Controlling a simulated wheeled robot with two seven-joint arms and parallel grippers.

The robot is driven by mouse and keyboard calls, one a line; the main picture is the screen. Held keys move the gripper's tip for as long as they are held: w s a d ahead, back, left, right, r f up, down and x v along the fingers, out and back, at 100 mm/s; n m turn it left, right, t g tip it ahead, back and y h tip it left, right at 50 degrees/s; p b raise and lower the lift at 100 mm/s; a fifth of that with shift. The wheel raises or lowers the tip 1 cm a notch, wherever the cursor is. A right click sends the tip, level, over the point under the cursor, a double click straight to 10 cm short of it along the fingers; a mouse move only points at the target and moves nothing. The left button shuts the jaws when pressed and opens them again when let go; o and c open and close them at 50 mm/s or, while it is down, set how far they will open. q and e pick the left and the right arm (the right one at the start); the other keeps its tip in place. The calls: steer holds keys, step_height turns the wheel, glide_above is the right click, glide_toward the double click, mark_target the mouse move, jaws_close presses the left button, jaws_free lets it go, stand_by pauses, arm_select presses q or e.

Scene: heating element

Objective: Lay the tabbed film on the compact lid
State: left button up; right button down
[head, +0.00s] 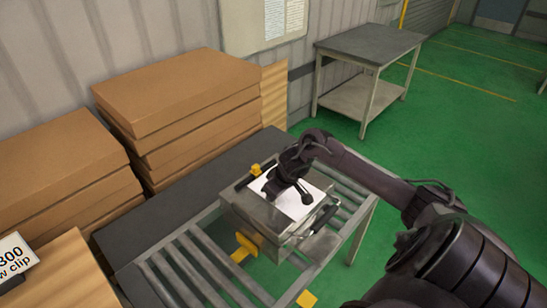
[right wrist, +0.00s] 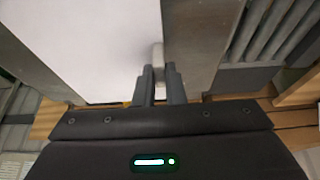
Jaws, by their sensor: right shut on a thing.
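The compact (head: 255,208) is a grey metal box on the slatted rack, with a dark handle (head: 318,219) at its front right. The white film (head: 290,203) is over its top, partly hidden by my right gripper (head: 287,190). In the right wrist view the film (right wrist: 85,45) fills the left, and the grey metal surface (right wrist: 195,40) lies to its right. The fingers (right wrist: 159,82) are shut on the film's small pale tab (right wrist: 158,52). I cannot tell whether the film touches the lid all over. My left gripper is not in view.
Yellow blocks (head: 256,169) sit around the compact. Stacked brown cartons (head: 180,105) stand behind to the left. A grey side table (head: 370,45) is at the back, with open green floor around it. A sign (head: 12,258) is at the left edge.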

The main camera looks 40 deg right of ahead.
steer(key=c, duration=1.5)
jaws_free()
steer(key=shift+f, duration=0.1)
steer(key=b+v, duration=0.1)
steer(key=v, duration=1.1)
steer(key=shift+r+b, duration=0.25)
steer(key=shift+b, duration=0.15)
